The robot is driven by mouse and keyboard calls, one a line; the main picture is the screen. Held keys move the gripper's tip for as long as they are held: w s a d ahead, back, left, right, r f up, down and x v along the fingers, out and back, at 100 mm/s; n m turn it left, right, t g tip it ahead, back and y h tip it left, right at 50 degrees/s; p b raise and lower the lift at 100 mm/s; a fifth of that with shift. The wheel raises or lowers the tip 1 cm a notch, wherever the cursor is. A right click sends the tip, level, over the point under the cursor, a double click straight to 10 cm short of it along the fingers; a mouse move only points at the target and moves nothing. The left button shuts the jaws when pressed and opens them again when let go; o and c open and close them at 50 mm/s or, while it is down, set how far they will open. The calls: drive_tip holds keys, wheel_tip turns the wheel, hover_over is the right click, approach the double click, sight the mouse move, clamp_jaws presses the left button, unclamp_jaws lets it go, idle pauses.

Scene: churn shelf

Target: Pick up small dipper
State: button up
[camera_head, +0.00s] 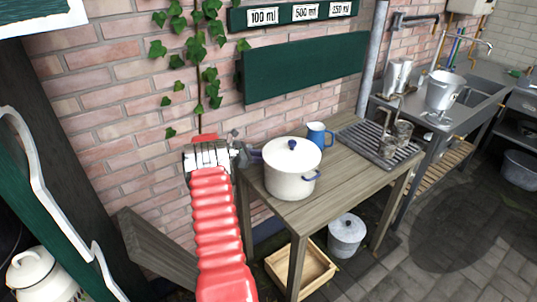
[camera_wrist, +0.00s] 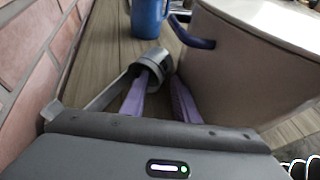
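A small grey metal dipper (camera_wrist: 153,62) shows in the wrist view, with its round cup near my fingertips and its flat handle running to the lower left beside the brick wall. My gripper (camera_wrist: 161,88) has two purple fingers spread apart with a gap between them. The left finger overlaps the dipper in the picture; I cannot tell whether they touch. In the head view my gripper (camera_head: 250,156) is at the left end of the wooden table, close to the white pot, and the dipper is not clearly visible there.
The white pot (camera_head: 290,180) with blue handles stands just right of my gripper. A blue jug (camera_head: 317,135) stands behind it. Metal cups (camera_head: 403,131) stand on a drying rack at the table's right. The wooden table (camera_head: 340,190) has bare room in front. The brick wall is close at left.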

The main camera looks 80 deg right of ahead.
drive_tip(key=shift+s, duration=0.1)
clamp_jaws()
idle(0.4)
